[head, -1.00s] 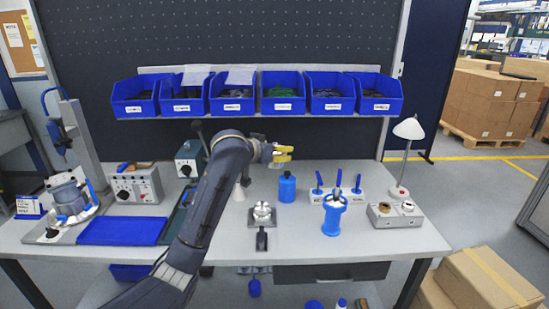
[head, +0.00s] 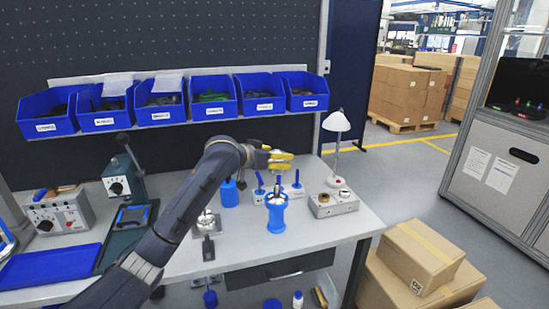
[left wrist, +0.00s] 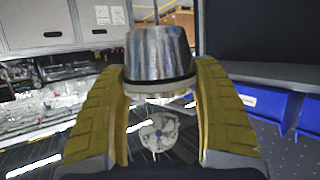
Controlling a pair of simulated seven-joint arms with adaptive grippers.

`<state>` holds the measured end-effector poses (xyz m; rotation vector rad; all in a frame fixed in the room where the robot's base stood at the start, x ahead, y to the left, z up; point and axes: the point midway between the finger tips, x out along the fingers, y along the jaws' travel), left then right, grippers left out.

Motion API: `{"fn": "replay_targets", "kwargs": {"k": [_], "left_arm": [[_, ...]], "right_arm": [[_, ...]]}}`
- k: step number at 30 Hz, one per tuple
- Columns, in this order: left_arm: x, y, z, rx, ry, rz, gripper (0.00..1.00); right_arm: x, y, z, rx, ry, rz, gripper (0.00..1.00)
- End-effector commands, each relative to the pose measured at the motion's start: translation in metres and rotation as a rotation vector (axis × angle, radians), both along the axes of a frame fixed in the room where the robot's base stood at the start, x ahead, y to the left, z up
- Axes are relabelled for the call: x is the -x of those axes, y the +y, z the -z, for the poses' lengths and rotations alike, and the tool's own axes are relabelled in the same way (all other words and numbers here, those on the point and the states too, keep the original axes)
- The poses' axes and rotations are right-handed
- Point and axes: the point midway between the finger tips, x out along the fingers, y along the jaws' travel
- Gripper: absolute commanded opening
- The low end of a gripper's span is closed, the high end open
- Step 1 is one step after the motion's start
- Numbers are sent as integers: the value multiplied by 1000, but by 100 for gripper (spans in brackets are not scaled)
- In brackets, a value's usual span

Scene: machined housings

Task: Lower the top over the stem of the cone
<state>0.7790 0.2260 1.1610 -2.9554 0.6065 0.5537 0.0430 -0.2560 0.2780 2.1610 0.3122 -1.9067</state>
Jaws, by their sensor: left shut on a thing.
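My left gripper (head: 281,161), with yellow fingers, is shut on a shiny tapered metal piece (left wrist: 158,55), which looks like the top. In the left wrist view the piece sits between both fingers (left wrist: 160,95), with a dark band near its lower edge. In the head view the gripper hangs above a blue flanged housing (head: 277,218) on the bench. A silver part (head: 276,199) shows in the housing's mouth; I cannot tell whether it is the cone and its stem. My right gripper is not in view.
A blue canister (head: 229,194) and a silver fixture (head: 207,224) stand left of the housing. A rack with blue-handled tools (head: 296,192) is behind it, and a grey box (head: 333,203) and white lamp (head: 337,122) are to its right. Blue bins (head: 208,107) hang behind.

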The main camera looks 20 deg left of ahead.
Motion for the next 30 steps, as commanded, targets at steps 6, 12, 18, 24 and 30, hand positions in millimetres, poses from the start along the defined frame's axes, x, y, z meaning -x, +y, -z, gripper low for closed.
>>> {"fn": "replay_targets", "kwargs": {"k": [6, 12, 18, 24, 30], "left_arm": [[0, 0, 0, 0, -1, -1, 30], [1, 1, 7, 0, 4, -2, 30], [1, 0, 22, -1, 3, -1, 30], [0, 0, 34, 0, 3, -2, 30], [0, 1, 40, -1, 2, -2, 30]], "right_arm": [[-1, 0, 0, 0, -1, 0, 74], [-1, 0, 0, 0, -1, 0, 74], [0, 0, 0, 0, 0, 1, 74], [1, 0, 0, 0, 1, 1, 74], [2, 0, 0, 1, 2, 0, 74]]}}
